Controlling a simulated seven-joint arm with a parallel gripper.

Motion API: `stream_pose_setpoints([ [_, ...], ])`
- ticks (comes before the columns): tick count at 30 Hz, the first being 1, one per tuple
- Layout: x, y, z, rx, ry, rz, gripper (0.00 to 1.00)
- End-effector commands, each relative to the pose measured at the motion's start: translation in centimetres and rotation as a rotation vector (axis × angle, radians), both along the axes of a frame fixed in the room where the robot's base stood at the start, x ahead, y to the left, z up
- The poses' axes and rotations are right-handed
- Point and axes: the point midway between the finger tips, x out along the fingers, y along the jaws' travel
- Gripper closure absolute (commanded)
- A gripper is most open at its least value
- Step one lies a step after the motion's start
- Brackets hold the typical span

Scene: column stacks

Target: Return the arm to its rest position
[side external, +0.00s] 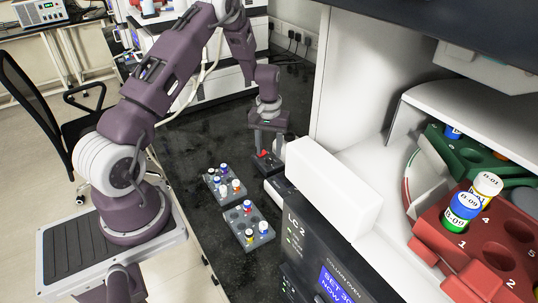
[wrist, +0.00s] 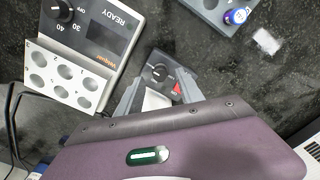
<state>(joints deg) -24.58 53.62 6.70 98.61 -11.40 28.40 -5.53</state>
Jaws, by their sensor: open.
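My gripper (side external: 267,146) points down over the dark bench at the back, its two fingers apart with nothing between them. In the wrist view my gripper (wrist: 160,92) also shows spread fingers. A small grey device with a knob and a red switch (wrist: 162,74) lies beyond and between the fingertips; it also shows under the gripper in the side view (side external: 265,160). I cannot tell whether the fingers touch it. The rest of my arm reaches up and over from its base at left, bent downward at the wrist.
Two grey racks with capped vials, a rear one (side external: 211,193) and a front one (side external: 236,228), stand on the bench. A column oven (side external: 322,262) and a red sector (side external: 485,240) holding vials are at right. A block heater with empty wells (wrist: 70,78) is near the gripper.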

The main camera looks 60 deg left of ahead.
Motion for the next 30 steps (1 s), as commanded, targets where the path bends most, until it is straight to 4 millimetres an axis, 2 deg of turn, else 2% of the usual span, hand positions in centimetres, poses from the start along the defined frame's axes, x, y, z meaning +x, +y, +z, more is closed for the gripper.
stream_pose_setpoints([
  [3,0.1,0.0,2.5,0.002,-0.004,0.000,0.56],
  [6,0.0,0.0,3.6,0.001,-0.002,0.000,0.56],
  [15,0.0,0.0,4.1,0.000,0.000,-0.001,0.56],
  [17,0.1,-0.3,4.6,0.001,-0.007,-0.008,0.56],
  [20,0.2,-2.4,9.1,0.008,-0.052,-0.063,0.56],
  [23,-1.3,-7.1,16.9,0.024,-0.135,-0.181,0.56],
  [24,-2.7,-9.2,19.9,0.030,-0.167,-0.236,0.56],
  [26,-5.4,-12.2,23.7,0.044,-0.216,-0.320,0.56],
  [27,-7.5,-14.0,25.8,0.055,-0.249,-0.376,0.56],
  [29,-11.0,-16.4,28.2,0.076,-0.296,-0.459,0.56],
  [30,-13.5,-17.8,29.3,0.090,-0.327,-0.512,0.56],
])
